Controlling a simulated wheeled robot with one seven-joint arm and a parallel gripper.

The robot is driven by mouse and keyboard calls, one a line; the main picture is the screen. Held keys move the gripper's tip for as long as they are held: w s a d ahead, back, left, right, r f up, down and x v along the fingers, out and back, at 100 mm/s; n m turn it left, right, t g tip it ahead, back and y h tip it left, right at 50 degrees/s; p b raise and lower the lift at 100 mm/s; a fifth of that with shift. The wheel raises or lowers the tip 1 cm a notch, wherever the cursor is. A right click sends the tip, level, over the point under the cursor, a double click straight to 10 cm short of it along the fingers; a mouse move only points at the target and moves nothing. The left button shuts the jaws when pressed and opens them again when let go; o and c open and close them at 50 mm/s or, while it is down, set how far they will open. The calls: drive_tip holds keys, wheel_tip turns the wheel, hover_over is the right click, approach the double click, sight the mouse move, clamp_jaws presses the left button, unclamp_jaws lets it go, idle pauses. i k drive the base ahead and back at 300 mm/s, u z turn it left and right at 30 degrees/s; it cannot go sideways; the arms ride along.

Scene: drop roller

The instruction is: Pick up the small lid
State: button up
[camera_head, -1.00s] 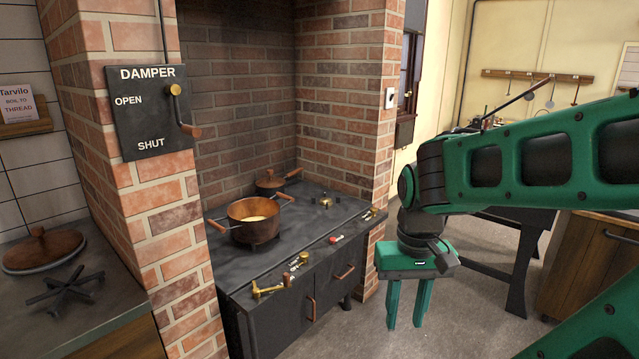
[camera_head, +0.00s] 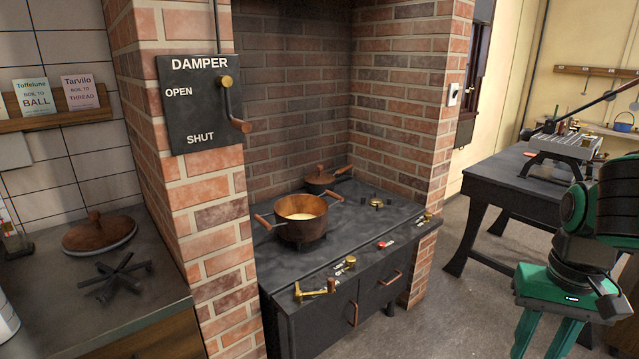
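A small covered pan with a brown lid and knob (camera_head: 320,178) sits at the back of the black stove, behind the copper pot. A wider brown round lid with a knob (camera_head: 99,232) lies on the left counter, beside a black trivet. I cannot tell for sure which of these is the small lid. My green gripper (camera_head: 545,338) is at the lower right, pointing down over the floor, far from both lids. Its two fingers stand apart with nothing visible between them; their tips are near or past the picture's bottom edge.
An open copper pot (camera_head: 301,217) with pale contents stands on the stove (camera_head: 350,235). The brick pillar (camera_head: 205,230) with the damper panel separates stove and left counter (camera_head: 150,295). A black trivet (camera_head: 116,273) lies there. A dark table (camera_head: 500,170) with equipment stands at right.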

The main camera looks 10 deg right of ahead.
sight(320, 178)
drive_tip(key=z, duration=0.05)
drive_tip(key=i, duration=1.05)
drive_tip(key=u, duration=3.05)
drive_tip(key=k, duration=1.2)
drive_tip(key=u, duration=0.05)
